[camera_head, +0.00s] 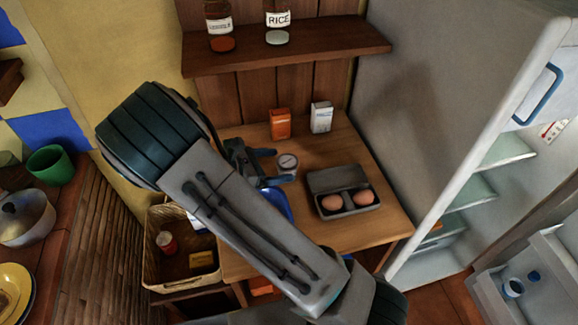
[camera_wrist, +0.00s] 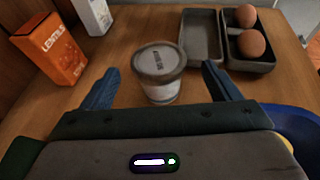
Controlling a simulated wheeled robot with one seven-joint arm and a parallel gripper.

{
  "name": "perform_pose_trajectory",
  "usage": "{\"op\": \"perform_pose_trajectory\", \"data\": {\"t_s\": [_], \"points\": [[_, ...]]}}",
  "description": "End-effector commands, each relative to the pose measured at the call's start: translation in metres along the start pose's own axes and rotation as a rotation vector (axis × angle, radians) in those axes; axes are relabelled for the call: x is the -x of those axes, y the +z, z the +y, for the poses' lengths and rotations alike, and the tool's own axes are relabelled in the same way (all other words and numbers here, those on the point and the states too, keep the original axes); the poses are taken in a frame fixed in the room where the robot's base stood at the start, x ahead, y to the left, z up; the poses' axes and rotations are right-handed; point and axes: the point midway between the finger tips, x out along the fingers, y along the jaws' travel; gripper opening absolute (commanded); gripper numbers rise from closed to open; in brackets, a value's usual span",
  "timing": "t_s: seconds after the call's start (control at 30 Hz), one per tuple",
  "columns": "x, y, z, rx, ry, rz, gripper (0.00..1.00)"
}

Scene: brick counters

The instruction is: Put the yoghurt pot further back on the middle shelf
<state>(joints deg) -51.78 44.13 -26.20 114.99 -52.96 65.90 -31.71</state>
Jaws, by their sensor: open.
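The yoghurt pot, a small white pot with a grey lid (camera_head: 288,162), stands upright on the wooden table. In the wrist view the pot (camera_wrist: 160,88) is centred between my fingertips, with gaps on both sides. My gripper (camera_head: 275,167) is open and empty, reaching toward the pot from the left; in the wrist view both fingers (camera_wrist: 160,70) show apart. The fridge (camera_head: 437,110) stands open at the right in the head view. Its middle shelf (camera_head: 470,193) is a glass one between an upper and a lower shelf; its deeper part is hidden by the fridge's side wall.
A grey egg box (camera_head: 327,207) with two eggs lies right of the pot. An orange lentils box (camera_head: 280,123) and a white box (camera_head: 321,117) stand behind. A blue dish (camera_head: 283,207) lies under my gripper. The open fridge door (camera_head: 545,275) extends at lower right.

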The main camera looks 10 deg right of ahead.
Motion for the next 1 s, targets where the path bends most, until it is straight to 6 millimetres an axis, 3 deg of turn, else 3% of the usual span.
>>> {"op": "perform_pose_trajectory", "data": {"t_s": [0.2, 0.5, 0.53, 0.7, 1.0], "points": [[-0.033, 0.004, 0.001, 0.000, -0.004, -0.003, 0.83], [-0.038, 0.003, 0.001, 0.000, -0.001, -0.001, 0.83], [-0.038, 0.003, 0.001, 0.000, -0.001, -0.001, 0.80], [-0.038, 0.003, 0.001, 0.000, -0.001, -0.001, 0.33], [-0.038, 0.004, 0.001, -0.001, -0.001, -0.001, 0.29]]}}
